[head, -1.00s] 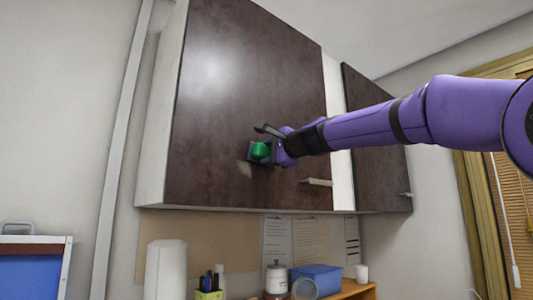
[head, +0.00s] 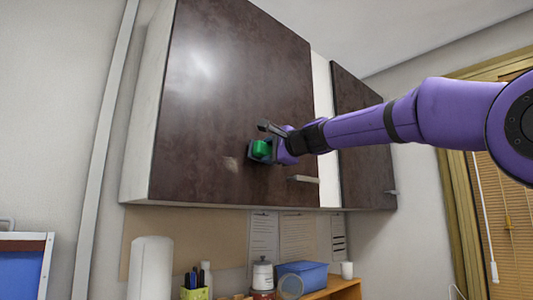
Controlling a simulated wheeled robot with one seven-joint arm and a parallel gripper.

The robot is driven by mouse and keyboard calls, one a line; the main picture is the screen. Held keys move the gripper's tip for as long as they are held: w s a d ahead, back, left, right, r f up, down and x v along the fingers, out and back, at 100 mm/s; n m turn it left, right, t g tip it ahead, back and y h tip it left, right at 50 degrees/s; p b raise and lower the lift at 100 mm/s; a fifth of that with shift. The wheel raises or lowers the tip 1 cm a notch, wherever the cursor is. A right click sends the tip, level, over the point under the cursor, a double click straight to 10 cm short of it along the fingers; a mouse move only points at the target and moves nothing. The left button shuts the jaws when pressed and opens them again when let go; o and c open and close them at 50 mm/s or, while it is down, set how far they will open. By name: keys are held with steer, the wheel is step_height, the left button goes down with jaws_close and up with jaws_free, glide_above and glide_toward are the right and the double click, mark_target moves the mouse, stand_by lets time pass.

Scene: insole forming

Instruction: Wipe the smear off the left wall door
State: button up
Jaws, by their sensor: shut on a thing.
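The left wall door (head: 225,75) is a dark brown cabinet front with a glossy light spot high on it. A faint pale smear (head: 232,165) shows on its lower part, just left of and below my gripper. My gripper (head: 261,149) is shut on a green sponge-like thing (head: 260,149) at the door's lower right half. The green thing is at or very near the door face; I cannot tell whether it touches. The gripper hides part of the door behind it.
The door's pale handle (head: 303,179) sticks out right of and below my gripper. A second dark door (head: 365,165) is to the right. Below are a white paper roll (head: 150,268), a pen holder (head: 195,291), a blue box (head: 302,277) and a white cup (head: 347,270).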

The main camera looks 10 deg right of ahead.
steer(key=shift+v, duration=2.35)
steer(key=shift+s, duration=0.1)
steer(key=v, duration=0.2)
steer(key=shift+s+d, duration=0.3)
glide_toward(223, 165)
steer(key=shift+x, duration=2.25)
steer(key=shift+x, duration=1)
steer(key=shift+d, duration=0.1)
